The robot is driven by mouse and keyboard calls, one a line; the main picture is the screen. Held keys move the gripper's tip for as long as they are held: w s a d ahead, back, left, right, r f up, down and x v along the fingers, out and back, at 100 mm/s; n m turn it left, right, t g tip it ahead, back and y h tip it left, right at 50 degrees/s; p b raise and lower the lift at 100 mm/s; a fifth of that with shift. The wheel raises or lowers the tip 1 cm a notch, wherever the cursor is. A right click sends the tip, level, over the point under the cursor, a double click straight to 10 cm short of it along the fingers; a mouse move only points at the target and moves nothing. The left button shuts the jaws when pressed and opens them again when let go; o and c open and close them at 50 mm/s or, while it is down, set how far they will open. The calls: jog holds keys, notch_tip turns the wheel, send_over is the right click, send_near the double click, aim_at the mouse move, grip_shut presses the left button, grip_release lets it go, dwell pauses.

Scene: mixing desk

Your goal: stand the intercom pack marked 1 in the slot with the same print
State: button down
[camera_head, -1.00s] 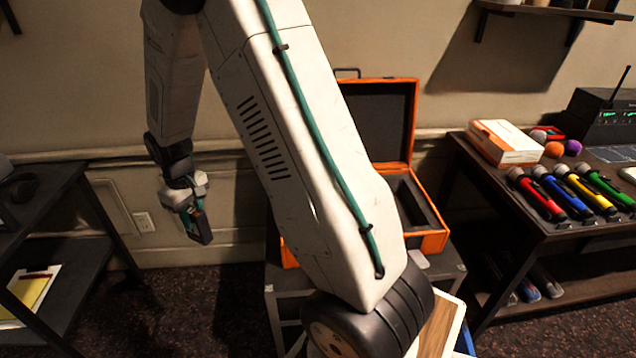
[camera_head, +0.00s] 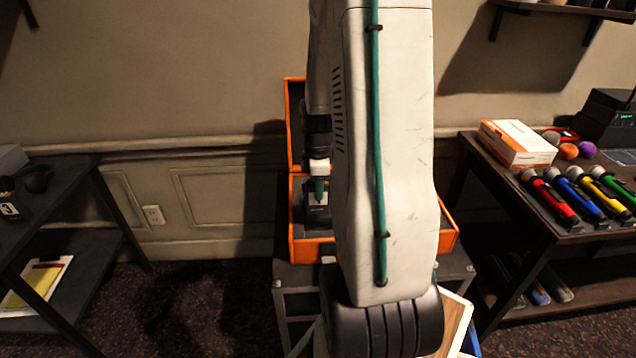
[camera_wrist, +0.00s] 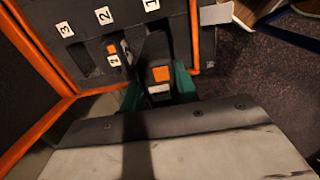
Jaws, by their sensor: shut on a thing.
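The open orange case (camera_head: 312,250) stands on a low stand, its lid up at the back. In the wrist view its dark foam insert (camera_wrist: 84,52) carries printed labels 3, 2 and 1 (camera_wrist: 151,5). My gripper (camera_wrist: 158,92), with green fingers, is shut on a dark intercom pack (camera_wrist: 160,74) with an orange patch and a white label, whose print I cannot read. The pack is over the case near label 1; its lower end is hidden. Another pack (camera_wrist: 114,56) stands by label 2. In the head view my gripper (camera_head: 319,187) is over the case, left of my arm.
A pack marked 3 (camera_head: 9,210) lies on the dark left table (camera_head: 62,190). The right table holds several coloured microphones (camera_head: 552,197) and a white-orange box (camera_head: 517,144). The raised lid borders the case behind.

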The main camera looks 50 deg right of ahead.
send_near(320, 220)
jog(key=shift+s+a+f, duration=0.15)
jog(key=shift+a+f, duration=0.2)
jog(key=shift+f, duration=0.65)
jog(key=shift+s+a+f, duration=0.15)
jog(key=shift+a+f, duration=0.25)
jog(key=shift+f, duration=0.55)
jog(key=shift+s+a+f, duration=0.15)
jog(key=shift+a+f, duration=0.2)
jog(key=shift+f, duration=0.65)
jog(key=shift+s, duration=0.1)
jog(key=shift+f, duration=0.25)
jog(key=shift+s+a+f, duration=0.15)
jog(key=shift+s+f, duration=0.05)
jog(key=shift+f, duration=0.2)
dwell(0.4)
jog(key=c, duration=1)
grip_release()
jog(key=shift+o, duration=0.2)
jog(key=r, duration=0.8)
jog(key=shift+w+d+r, duration=0.3)
jog(key=shift+w+d, duration=0.1)
